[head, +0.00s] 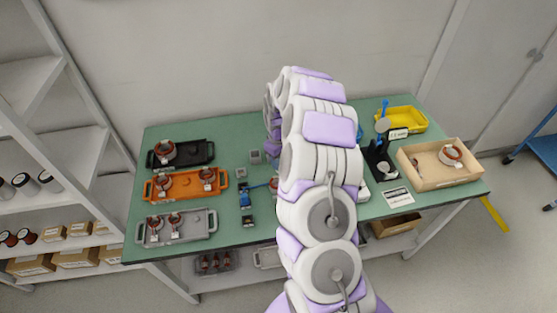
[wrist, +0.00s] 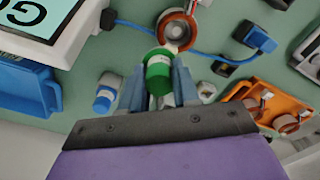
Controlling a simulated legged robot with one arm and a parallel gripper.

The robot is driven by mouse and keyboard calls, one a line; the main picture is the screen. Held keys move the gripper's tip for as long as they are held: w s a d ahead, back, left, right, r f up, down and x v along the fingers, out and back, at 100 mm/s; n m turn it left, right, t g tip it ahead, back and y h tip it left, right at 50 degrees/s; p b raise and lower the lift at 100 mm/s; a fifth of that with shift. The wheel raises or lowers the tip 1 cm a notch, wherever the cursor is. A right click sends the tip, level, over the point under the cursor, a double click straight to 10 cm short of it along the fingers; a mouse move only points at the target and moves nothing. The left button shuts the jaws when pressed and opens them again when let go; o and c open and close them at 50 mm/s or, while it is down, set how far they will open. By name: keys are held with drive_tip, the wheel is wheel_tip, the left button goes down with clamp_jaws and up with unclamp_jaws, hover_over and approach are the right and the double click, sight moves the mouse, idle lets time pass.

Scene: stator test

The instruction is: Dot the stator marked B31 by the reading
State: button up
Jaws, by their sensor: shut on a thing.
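In the wrist view my gripper (wrist: 160,85) is shut on a green-capped dot marker (wrist: 158,72), which sits between the two grey-blue fingers. A stator (wrist: 176,28), an orange-brown ring with copper inside, lies just beyond the marker; a white tag shows by it, too small to read. A screen (wrist: 35,15) at the upper left shows the letters GO. A second marker, blue-capped (wrist: 104,98), stands left of my gripper. In the head view my arm hides the gripper and most of that stator. No B31 mark is legible on any stator.
In the head view, black (head: 198,153), orange (head: 185,188) and grey (head: 190,232) trays hold stators at the left. A blue cable (wrist: 200,55) crosses the mat.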

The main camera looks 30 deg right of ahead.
drive_tip(key=shift+a+r, duration=0.1)
drive_tip(key=shift+a, duration=0.75)
drive_tip(key=shift+d+f, duration=0.25)
drive_tip(key=shift+d, duration=0.5)
drive_tip(key=shift+a+f, duration=0.15)
drive_tip(key=shift+a, duration=0.45)
drive_tip(key=shift+d+f, duration=0.25)
drive_tip(key=shift+d, duration=0.15)
drive_tip(key=shift+a, duration=0.1)
